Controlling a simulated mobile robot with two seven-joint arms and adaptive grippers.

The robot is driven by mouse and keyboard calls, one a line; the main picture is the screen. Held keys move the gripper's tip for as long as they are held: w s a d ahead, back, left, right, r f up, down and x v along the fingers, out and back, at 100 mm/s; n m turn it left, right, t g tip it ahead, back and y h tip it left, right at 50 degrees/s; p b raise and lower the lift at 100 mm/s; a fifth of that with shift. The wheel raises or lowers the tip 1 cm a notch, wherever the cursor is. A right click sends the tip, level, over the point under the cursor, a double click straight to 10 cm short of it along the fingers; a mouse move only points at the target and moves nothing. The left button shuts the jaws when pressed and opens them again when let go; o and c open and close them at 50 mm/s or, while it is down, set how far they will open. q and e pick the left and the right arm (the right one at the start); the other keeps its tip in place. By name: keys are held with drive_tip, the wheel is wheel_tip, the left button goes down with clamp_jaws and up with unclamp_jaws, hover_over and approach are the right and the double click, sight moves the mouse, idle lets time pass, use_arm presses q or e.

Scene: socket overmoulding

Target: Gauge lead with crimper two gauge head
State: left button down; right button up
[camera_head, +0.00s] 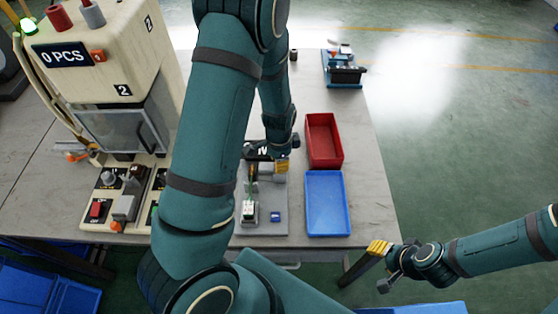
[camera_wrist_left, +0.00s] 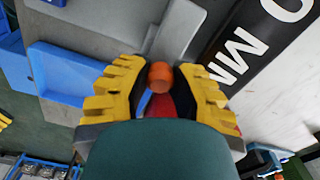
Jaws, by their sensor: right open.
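Crimper two (camera_head: 120,60) is the cream machine marked 2 at the left, with a counter reading 0 PCS. A grey fixture plate (camera_head: 262,229) lies at the table's front, partly hidden by my left arm. It carries a grey cylinder (camera_head: 265,171), a green-and-white piece (camera_head: 249,211) with a thin green strand, and a small blue block (camera_head: 275,216). My left gripper (camera_head: 283,167) is at the cylinder's right end. In the left wrist view its fingers (camera_wrist_left: 161,80) stand apart around an orange knob (camera_wrist_left: 160,76), with narrow gaps visible. My right gripper (camera_head: 378,248) is open and empty, beyond the table's right edge.
A red bin (camera_head: 341,150) and a blue tray (camera_head: 347,205) stand right of the fixture, close to my left gripper. A small blue-and-black device (camera_head: 345,75) is at the back right. A black sign with white letters (camera_wrist_left: 260,40) lies beside the knob.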

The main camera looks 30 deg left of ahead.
sight(263, 166)
use_arm(q)
drive_tip(key=shift+s+a, duration=0.65)
drive_tip(key=shift+a, duration=0.35)
drive_tip(key=shift+s+a, duration=0.6)
drive_tip(key=shift+a, duration=0.4)
drive_tip(key=c, duration=0.8)
unclamp_jaws()
drive_tip(key=shift+a, duration=0.1)
drive_tip(key=shift+o, duration=0.2)
drive_tip(key=shift+r, duration=0.25)
wheel_tip(263, 166, up, 12)
drive_tip(key=shift+f, duration=0.25)
